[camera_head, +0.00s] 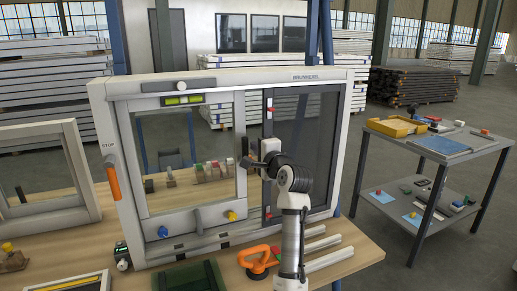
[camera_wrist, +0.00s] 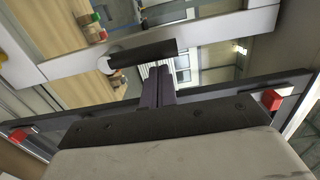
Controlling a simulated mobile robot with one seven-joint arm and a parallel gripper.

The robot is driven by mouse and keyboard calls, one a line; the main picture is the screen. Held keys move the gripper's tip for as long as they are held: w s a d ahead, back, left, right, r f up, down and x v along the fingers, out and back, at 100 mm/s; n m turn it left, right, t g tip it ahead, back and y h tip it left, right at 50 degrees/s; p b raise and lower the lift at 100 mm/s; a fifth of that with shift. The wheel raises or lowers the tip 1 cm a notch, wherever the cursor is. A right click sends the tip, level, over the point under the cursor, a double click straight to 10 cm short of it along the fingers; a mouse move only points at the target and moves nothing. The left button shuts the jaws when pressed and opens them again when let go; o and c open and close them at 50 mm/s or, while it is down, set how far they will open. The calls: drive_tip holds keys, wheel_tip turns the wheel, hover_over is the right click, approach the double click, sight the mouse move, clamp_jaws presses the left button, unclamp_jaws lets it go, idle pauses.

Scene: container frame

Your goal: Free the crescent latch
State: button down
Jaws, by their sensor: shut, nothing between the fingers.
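The crescent latch shows in the wrist view as a black lever (camera_wrist: 145,53) on a pale round pivot, mounted on the light sash rail. In the head view its dark handle (camera_head: 245,146) stands at the meeting edge of the two window panels. My gripper (camera_head: 250,162) is right beside it, and my wrist hides part of the right panel. In the wrist view my gripper (camera_wrist: 159,75) has its dark fingers together and empty, with the tips just below the lever's middle. I cannot tell whether they touch it.
The white window frame (camera_head: 215,82) stands on a wooden bench. Red tabs (camera_wrist: 272,99) sit on the dark rail either side of my gripper. An orange suction cup (camera_head: 258,260) and pale strips (camera_head: 325,256) lie in front. A side table (camera_head: 470,150) stands at right.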

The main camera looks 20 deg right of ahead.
drive_tip(key=shift+a+r+n, duration=0.1)
drive_tip(key=shift+a+n, duration=0.3)
drive_tip(key=shift+n, duration=0.3)
drive_tip(key=a+f+n+b, duration=0.1)
drive_tip(key=a+n+b, duration=0.3)
drive_tip(key=n, duration=0.7)
drive_tip(key=a, duration=0.2)
drive_tip(key=shift+s+a+f+g+h, duration=0.15)
drive_tip(key=shift+a+f+g+h, duration=0.15)
drive_tip(key=shift+f, duration=0.1)
drive_tip(key=shift+a+f, duration=0.1)
drive_tip(key=shift+a, duration=0.05)
idle(0.6)
drive_tip(key=s+b, duration=0.4)
drive_tip(key=s, duration=0.9)
drive_tip(key=shift+s+d+r, duration=0.3)
drive_tip(key=shift+s+d, duration=0.1)
